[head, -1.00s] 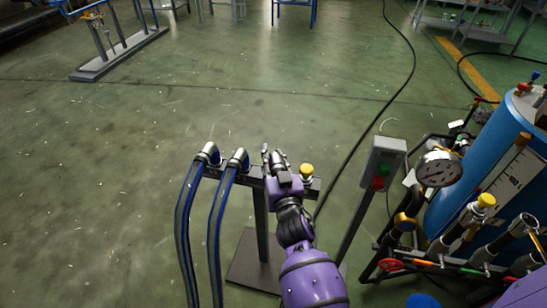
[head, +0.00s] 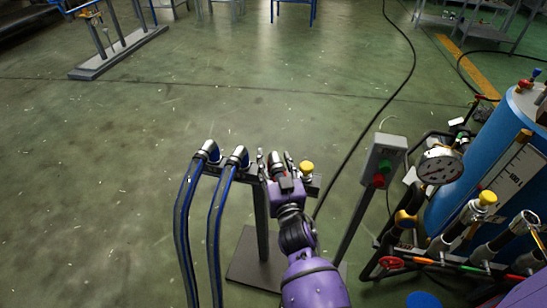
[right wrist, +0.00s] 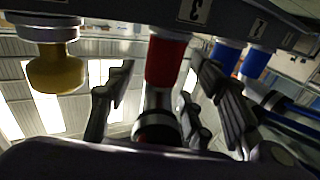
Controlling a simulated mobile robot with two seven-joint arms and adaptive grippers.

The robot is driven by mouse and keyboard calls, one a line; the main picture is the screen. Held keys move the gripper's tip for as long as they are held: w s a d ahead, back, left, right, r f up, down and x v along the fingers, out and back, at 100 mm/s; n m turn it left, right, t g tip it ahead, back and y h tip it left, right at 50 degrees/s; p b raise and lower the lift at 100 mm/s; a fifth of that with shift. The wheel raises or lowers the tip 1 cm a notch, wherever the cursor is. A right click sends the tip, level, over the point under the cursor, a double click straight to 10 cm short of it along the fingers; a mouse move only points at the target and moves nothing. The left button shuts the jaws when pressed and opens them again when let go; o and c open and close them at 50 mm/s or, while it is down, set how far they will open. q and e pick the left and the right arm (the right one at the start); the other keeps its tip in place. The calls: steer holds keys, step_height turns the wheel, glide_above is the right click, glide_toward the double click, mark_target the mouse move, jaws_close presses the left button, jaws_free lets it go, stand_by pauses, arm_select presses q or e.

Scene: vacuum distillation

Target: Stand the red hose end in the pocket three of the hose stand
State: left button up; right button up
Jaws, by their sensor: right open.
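The red hose end (right wrist: 165,62) stands at the bar of the hose stand (right wrist: 115,8), close beside the label with a 3; the right wrist view shows it upside down. Its metal tip (head: 277,158) shows between my fingers in the head view. My right gripper (head: 275,165) is open around the red hose end, with fingers on both sides of it; I cannot tell whether any finger touches it. The foot of the red end in its pocket is partly hidden by the gripper in the head view. My left gripper is not in view.
Two blue hoses (head: 216,225) stand in the stand to the left of my gripper. A yellow-topped fitting (head: 307,169) is close on its right. A grey button box on a post (head: 384,155) and a blue tank (head: 480,165) stand farther right.

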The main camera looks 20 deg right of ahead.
steer(key=s+a, duration=0.1)
steer(key=s, duration=0.9)
steer(key=shift+a, duration=0.15)
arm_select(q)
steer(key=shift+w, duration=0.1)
arm_select(e)
steer(key=shift+r, duration=0.1)
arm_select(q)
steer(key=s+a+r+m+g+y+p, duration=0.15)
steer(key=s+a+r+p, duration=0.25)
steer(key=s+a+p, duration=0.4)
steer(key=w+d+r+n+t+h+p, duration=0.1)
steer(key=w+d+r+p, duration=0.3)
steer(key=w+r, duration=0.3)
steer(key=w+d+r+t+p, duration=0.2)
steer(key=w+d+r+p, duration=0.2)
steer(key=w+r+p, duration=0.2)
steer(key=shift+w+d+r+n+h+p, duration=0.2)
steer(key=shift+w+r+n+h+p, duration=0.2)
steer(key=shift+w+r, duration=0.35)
arm_select(e)
steer(key=s+d+f+n+g+y, duration=0.1)
steer(key=s+g, duration=0.8)
steer(key=s, duration=2.5)
steer(key=shift+s+d+f+n+y, duration=0.25)
steer(key=shift+f+n+y, duration=0.35)
steer(key=shift+f+y, duration=0.3)
